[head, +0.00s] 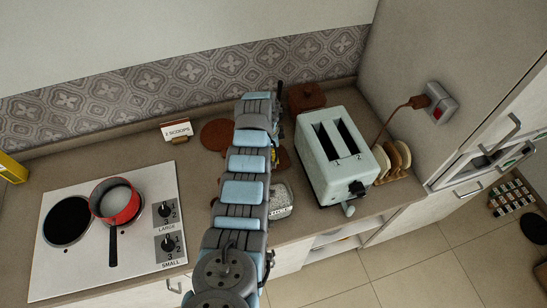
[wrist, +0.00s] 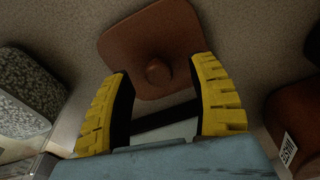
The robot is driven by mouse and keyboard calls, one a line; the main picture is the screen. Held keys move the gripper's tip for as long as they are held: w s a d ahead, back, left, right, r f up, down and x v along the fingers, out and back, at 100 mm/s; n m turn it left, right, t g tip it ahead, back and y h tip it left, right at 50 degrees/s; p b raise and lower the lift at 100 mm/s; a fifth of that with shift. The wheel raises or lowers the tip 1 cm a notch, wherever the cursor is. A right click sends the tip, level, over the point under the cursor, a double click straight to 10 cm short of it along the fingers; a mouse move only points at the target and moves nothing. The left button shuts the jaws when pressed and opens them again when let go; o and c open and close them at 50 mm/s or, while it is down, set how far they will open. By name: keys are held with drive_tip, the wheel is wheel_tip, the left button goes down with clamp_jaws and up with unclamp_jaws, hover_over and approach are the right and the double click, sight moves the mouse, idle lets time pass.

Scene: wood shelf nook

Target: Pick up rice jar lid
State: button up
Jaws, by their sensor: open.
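A reddish-brown square lid (wrist: 150,38) with rounded corners and a round central knob (wrist: 158,72) lies ahead of my gripper in the wrist view. My gripper (wrist: 161,78) is open, its two yellow fingers spread to either side of the knob. I see nothing held between them, and I cannot tell the exact gap to the knob. In the head view, a brown patch (head: 283,159) beside my arm appears to be the lid; my arm hides most of it. A speckled grey jar (head: 281,201) stands nearer; it seems to be the speckled object (wrist: 27,95) at left in the wrist view.
A brown lidded box (head: 306,97) stands behind; a labelled brown container (wrist: 296,125) shows at right in the wrist view. A pale toaster (head: 336,158) is close on the right. A round brown mat (head: 217,134) and a stove (head: 145,190) with a red pot (head: 115,201) are left.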

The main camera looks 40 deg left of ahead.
drive_tip(key=shift+f, duration=0.55)
clamp_jaws()
drive_tip(key=shift+r, duration=0.2)
